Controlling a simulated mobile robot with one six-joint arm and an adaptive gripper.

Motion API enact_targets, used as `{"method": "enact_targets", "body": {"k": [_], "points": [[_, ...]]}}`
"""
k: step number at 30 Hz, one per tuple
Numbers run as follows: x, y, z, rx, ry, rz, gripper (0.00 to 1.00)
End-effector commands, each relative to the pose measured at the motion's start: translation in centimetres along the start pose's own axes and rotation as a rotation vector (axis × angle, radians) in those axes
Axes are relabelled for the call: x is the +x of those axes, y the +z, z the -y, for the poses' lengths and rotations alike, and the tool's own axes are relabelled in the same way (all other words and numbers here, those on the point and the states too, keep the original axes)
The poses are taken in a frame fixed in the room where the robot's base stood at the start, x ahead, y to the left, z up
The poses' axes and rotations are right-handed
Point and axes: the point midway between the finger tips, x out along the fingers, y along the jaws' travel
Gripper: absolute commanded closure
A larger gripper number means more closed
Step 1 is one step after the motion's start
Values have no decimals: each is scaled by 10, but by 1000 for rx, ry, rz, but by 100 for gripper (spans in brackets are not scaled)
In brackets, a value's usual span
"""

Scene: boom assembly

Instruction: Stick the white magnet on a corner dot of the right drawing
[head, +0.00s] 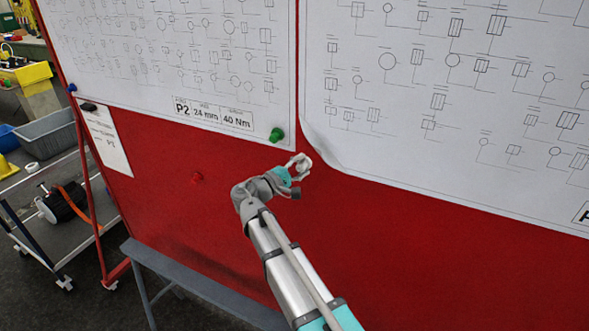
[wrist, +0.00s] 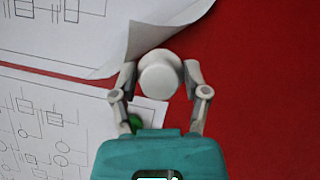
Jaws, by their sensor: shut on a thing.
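My gripper (head: 300,170) is shut on the white magnet (head: 305,161), in front of the red board. In the wrist view the round magnet (wrist: 159,75) sits between the two fingers of my gripper (wrist: 160,78). The right drawing (head: 400,120) hangs at the right of the head view. Its lower left corner is loose and curls off the board, just right of and above my gripper. The curled corner also shows at the top of the wrist view (wrist: 150,38). I see no corner dot. I cannot tell how far the magnet is from the board.
The left drawing (head: 150,70) has a green magnet (head: 277,134) at its lower right corner. A grey ledge (head: 200,283) runs below the board. A cart with a grey bin (head: 47,137) stands at left.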

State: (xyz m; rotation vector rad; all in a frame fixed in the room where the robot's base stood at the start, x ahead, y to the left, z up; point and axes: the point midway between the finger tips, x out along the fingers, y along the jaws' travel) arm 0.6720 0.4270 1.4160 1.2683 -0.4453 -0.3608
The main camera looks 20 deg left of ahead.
Motion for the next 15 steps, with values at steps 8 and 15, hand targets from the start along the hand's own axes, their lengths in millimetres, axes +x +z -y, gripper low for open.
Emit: {"method": "enact_targets", "body": {"k": [8,15], "points": [[18,-10,0,0,0,1,84],[34,-17,0,0,0,2,84]]}}
